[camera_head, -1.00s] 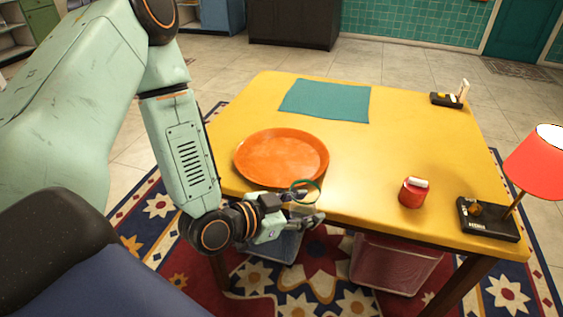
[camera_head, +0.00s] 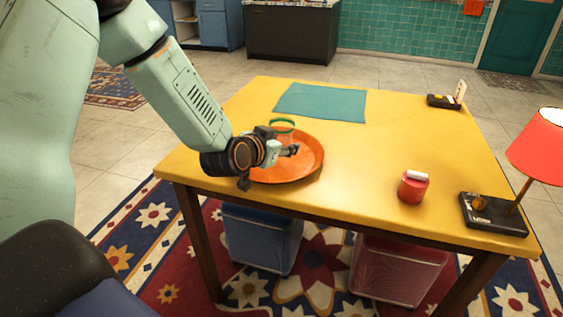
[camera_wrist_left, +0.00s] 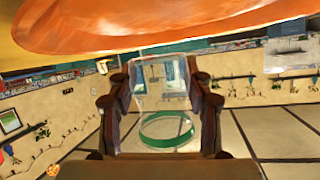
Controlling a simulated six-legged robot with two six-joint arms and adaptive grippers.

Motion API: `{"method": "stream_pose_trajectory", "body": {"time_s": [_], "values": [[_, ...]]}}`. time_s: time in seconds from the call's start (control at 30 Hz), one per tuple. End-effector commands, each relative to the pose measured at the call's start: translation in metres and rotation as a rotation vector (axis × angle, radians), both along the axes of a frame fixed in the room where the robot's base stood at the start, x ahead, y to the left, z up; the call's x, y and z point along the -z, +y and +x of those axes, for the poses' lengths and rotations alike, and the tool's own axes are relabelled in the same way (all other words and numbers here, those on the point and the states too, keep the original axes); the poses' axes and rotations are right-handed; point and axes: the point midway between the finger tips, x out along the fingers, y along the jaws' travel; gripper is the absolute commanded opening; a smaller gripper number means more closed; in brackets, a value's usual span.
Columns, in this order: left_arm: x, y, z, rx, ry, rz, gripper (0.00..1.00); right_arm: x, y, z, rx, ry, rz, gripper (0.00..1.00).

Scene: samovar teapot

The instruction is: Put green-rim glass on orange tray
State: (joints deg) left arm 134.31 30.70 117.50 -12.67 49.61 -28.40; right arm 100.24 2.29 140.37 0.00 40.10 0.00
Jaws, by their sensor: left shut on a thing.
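The clear glass with a green rim (camera_head: 282,126) is upright in my left gripper (camera_head: 288,150), over the far-left part of the round orange tray (camera_head: 309,165). In the left wrist view, which is upside down, the glass (camera_wrist_left: 165,100) stands between the two brown fingers, shut on its sides. Its green rim is at the bottom of that picture, and its base points toward the orange tray (camera_wrist_left: 150,35) at the top. I cannot tell whether the base touches the tray. My left wrist hides the tray's left part. My right gripper is not in view.
The tray lies on a yellow table (camera_head: 370,190). A teal cloth (camera_head: 322,102) lies behind it. A red jar (camera_head: 412,187), a red-shaded lamp (camera_head: 540,145) and a small black holder (camera_head: 442,101) stand to the right. The table's middle is clear.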

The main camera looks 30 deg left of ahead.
Motion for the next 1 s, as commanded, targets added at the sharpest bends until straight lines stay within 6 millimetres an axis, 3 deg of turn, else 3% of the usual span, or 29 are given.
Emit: {"method": "stream_pose_trajectory", "body": {"time_s": [0.33,0.53,0.57,0.83,1.0], "values": [[0.039,-0.002,0.000,0.002,0.001,0.001,0.17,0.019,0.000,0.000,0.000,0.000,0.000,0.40],[0.038,-0.002,0.000,0.002,-0.001,0.001,0.17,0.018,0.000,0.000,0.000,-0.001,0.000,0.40],[0.039,-0.002,0.000,0.002,0.000,0.001,0.52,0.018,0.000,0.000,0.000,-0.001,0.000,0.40],[0.039,-0.002,0.000,0.002,0.000,0.001,0.74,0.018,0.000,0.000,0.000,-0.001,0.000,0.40],[0.038,-0.002,0.000,0.002,-0.001,0.001,0.74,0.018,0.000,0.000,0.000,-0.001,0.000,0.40]]}}
